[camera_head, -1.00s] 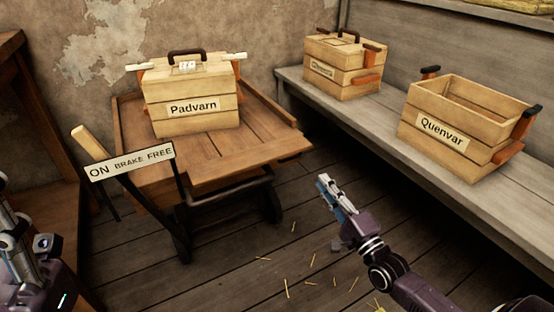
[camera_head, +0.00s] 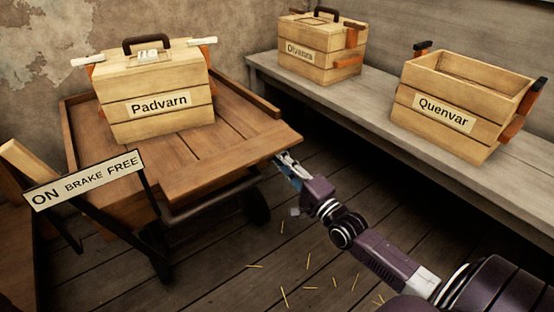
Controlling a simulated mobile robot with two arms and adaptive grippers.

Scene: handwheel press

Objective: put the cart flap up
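The wooden cart (camera_head: 82,165) stands at the left with a crate labelled Padvarn (camera_head: 160,120) on its bed. A broad plank at its near right end, seemingly the cart flap (camera_head: 232,160), lies about level with the bed, sticking outward. My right gripper (camera_head: 283,160) is at the flap's right part, with its fingertips just by and below the outer edge. I cannot tell whether they touch it. The fingers look close together and their gap is not clear; I see nothing held. My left gripper is out of view.
A brake sign (camera_head: 88,180) reading ON and BRAKE FREE stands by the cart's handle (camera_head: 30,160). A closed crate labelled Divanra (camera_head: 310,65) and an open crate labelled Quenvar (camera_head: 445,115) stand on the grey bench (camera_head: 370,110). Straw bits lie on the floor (camera_head: 240,285).

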